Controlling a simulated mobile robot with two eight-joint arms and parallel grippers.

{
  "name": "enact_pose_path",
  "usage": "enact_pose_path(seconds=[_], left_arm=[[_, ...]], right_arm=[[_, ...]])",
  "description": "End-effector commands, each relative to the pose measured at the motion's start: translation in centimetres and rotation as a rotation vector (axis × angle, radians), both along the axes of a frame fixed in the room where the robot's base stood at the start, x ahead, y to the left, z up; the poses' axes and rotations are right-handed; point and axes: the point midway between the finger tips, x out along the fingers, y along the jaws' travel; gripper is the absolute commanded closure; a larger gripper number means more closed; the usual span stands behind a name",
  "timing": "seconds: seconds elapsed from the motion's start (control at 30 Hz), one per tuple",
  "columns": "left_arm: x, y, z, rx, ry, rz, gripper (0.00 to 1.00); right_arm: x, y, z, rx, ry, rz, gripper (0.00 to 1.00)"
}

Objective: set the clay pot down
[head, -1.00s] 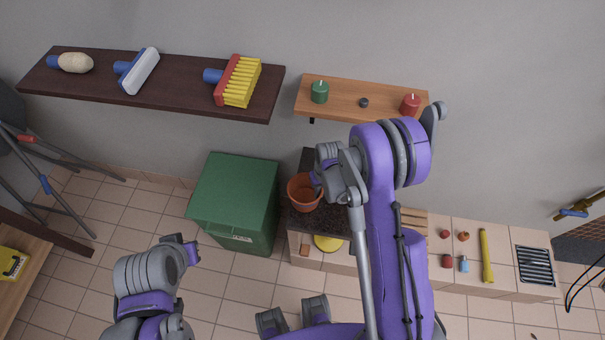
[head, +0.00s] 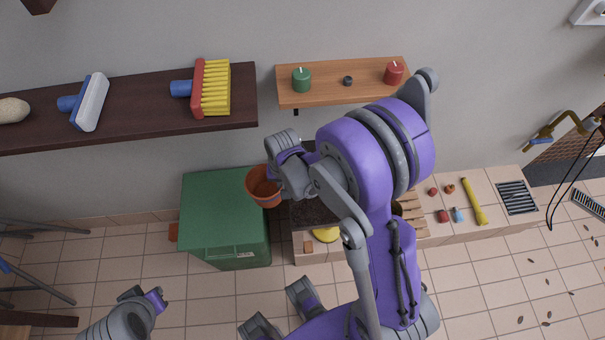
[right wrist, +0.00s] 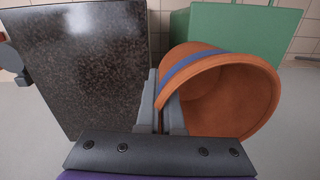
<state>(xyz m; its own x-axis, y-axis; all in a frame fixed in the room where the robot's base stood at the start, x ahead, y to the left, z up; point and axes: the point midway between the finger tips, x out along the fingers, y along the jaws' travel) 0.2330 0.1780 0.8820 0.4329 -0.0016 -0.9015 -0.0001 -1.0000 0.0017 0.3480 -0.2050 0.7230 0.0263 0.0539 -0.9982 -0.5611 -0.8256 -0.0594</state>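The clay pot (head: 262,187) is orange-brown and, in the head view, hangs in front of the right edge of the green bin (head: 215,212). My right gripper (head: 277,180) is at its right side. In the right wrist view the pot (right wrist: 235,95) has a blue band and its open mouth shows empty. The fingers of my right gripper (right wrist: 160,105) are closed on the pot's wall at its left side. The pot looks held above the surfaces. My left gripper (head: 150,298) is low at the left, away from the pot; its finger gap is not clear.
A dark speckled counter (head: 312,212) lies right of the green bin, partly hidden by my right arm; it also shows in the right wrist view (right wrist: 90,70). The tiled counter (head: 470,222) holds small items. A candle shelf (head: 330,95) and a brush shelf (head: 140,115) are on the wall.

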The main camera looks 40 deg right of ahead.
Motion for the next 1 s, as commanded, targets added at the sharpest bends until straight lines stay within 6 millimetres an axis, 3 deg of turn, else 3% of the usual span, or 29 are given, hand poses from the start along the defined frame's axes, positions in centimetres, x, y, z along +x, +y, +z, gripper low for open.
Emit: enact_pose_path(seconds=[0.03, 0.3, 0.5, 0.6, 0.77, 1.0], left_arm=[[-0.2, 0.0, -1.3, 0.0, 0.005, 0.0, 1.0], [-0.7, 0.0, -4.8, 0.0, 0.016, 0.0, 1.0], [-0.8, 0.0, -6.7, 0.0, 0.022, 0.0, 1.0], [-0.8, 0.0, -7.1, 0.0, 0.024, 0.0, 1.0], [-0.8, 0.0, -7.5, 0.0, 0.025, 0.0, 1.0], [-0.8, 0.0, -8.5, 0.0, 0.028, 0.0, 1.0]], right_arm=[[-1.7, -0.4, 0.2, -0.003, 0.002, -0.093, 1.0], [-9.7, -1.8, 1.9, -0.009, -0.008, -0.629, 1.0], [-14.4, -2.1, 1.5, -0.005, -0.019, -0.932, 1.0], [-15.7, -2.2, 1.2, -0.002, -0.023, -1.022, 1.0], [-15.9, -2.5, 1.1, 0.0, -0.027, -1.085, 1.0], [-11.0, -5.3, 1.0, 0.0, -0.027, -1.091, 1.0]])
